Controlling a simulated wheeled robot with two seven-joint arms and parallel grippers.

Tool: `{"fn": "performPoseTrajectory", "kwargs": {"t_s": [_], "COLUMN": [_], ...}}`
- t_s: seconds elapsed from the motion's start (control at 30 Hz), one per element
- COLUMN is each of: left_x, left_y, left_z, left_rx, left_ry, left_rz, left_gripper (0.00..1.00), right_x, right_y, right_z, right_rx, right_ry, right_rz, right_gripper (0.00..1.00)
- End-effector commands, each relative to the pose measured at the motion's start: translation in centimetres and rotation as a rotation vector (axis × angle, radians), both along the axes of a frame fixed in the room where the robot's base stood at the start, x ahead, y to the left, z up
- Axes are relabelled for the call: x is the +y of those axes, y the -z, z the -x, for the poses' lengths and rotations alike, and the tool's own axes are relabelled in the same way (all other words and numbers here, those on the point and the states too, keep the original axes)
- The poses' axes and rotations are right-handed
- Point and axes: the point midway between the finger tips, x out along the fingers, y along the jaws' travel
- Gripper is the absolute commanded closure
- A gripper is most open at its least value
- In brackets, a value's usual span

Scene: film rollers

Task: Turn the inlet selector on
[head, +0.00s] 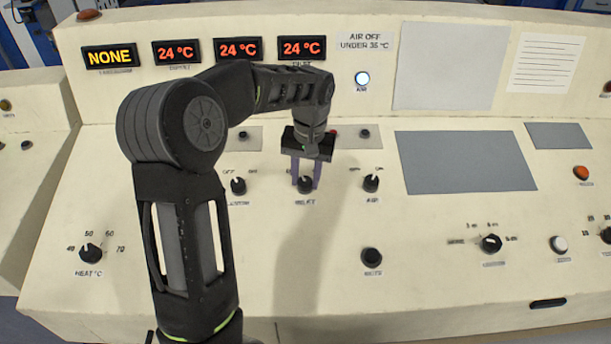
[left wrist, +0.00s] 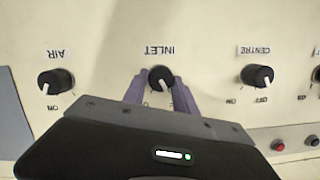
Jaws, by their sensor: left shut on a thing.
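The inlet selector (head: 305,185) is a small black round knob on the cream console, in the middle row. It also shows in the left wrist view (left wrist: 161,77), upside down under its INLET label. My left gripper (head: 306,180) comes down over it from above. Its purple fingers (left wrist: 160,84) sit on either side of the knob and are shut on it. The fingers and gripper body partly hide the knob's scale, and I cannot clearly read which mark its pointer is at. My right gripper is not in view.
The centre knob (head: 238,186) is left of the inlet selector and the air knob (head: 371,183) right of it, both close by. A black knob (head: 371,258) sits lower right. Displays read NONE (head: 111,56) and 24 °C. The panel below the selector is clear.

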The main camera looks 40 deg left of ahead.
Motion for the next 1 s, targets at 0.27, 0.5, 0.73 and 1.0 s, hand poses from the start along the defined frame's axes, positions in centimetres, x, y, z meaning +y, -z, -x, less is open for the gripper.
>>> {"fn": "performPoseTrajectory", "kwargs": {"t_s": [0.27, 0.5, 0.73, 1.0], "left_x": [-0.17, -0.36, -0.50, -0.62], "left_y": [-0.07, -0.06, -0.01, 0.02], "left_z": [-0.07, -0.11, -0.10, -0.05], "left_rx": [0.027, 0.057, 0.086, 0.115], "left_ry": [0.188, 0.405, 0.616, 0.818], "left_rz": [-0.036, -0.077, -0.117, -0.154], "left_gripper": [1.00, 1.00, 1.00, 1.00], "right_x": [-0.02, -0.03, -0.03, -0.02], "right_y": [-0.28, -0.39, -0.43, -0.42], "right_z": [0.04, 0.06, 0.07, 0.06], "right_rx": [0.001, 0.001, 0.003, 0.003], "right_ry": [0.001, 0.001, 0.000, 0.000], "right_rz": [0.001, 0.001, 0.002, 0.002], "right_gripper": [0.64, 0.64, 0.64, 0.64]}}
